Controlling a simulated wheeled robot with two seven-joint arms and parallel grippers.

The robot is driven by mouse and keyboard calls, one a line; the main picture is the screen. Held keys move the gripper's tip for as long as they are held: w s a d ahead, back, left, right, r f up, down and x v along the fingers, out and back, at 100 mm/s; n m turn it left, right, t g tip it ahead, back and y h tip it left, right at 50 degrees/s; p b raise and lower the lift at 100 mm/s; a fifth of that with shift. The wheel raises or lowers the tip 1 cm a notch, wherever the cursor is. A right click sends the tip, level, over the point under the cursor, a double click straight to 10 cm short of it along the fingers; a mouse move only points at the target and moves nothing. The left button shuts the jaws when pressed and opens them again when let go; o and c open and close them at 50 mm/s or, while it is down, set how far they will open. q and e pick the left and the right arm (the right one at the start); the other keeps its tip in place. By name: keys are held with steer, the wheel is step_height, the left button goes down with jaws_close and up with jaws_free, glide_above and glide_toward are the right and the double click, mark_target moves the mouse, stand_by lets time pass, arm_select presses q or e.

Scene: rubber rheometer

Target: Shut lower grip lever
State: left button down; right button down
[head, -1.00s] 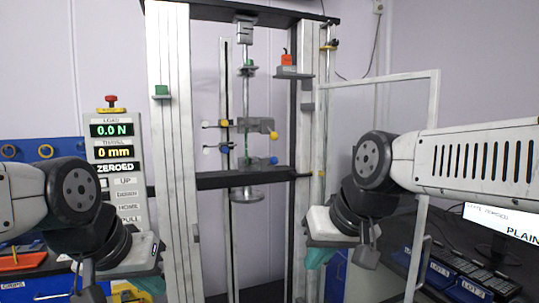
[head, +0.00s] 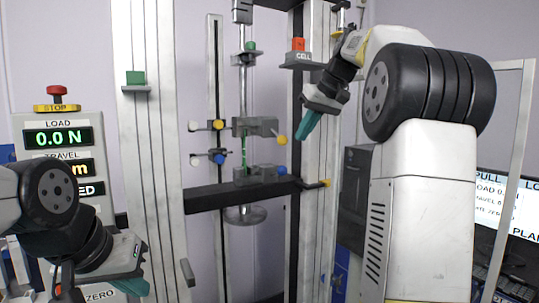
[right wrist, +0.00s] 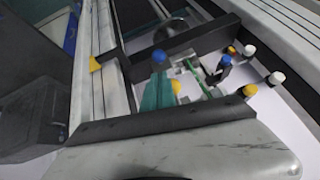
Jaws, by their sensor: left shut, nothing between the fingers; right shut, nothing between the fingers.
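The lower grip (head: 255,176) is a grey block on the black crossbar of the test frame. It has a blue knob (head: 282,170) on its right and a blue knob (head: 219,159) with a white ball on its left; I cannot tell whether its lever is open. A green strip (head: 244,152) runs up to the upper grip (head: 254,127), which has yellow knobs. My right gripper (head: 307,126) is shut and empty, up and right of the grips, apart from them. Its teal fingers (right wrist: 158,92) show in the right wrist view near a blue knob (right wrist: 160,57). My left gripper (head: 130,287) is shut at lower left.
The control panel (head: 62,150) with a red stop button stands at left. The frame's pale columns (head: 150,190) flank the grips. The cell bracket (head: 303,57) juts out above my right gripper. A monitor (head: 508,215) stands at right.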

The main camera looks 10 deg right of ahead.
steer(key=shift+w+a+r, duration=0.1)
steer(key=shift+w+r, duration=0.15)
steer(key=shift+w, duration=0.3)
steer(key=shift+f, duration=0.1)
glide_toward(278, 172)
steer(key=w+f, duration=0.2)
steer(key=w, duration=0.1)
steer(key=w+f, duration=0.1)
steer(key=shift+w+a+f, duration=0.15)
steer(key=shift+w+a, duration=0.15)
steer(key=shift+w, duration=0.1)
steer(key=s+d+f+t+y, duration=0.1)
steer(key=s+f+t, duration=0.2)
steer(key=f, duration=0.6)
steer(key=shift+t+y, duration=0.3)
steer(key=shift+t, duration=0.3)
steer(key=shift+f, duration=0.15)
stand_by(0.5)
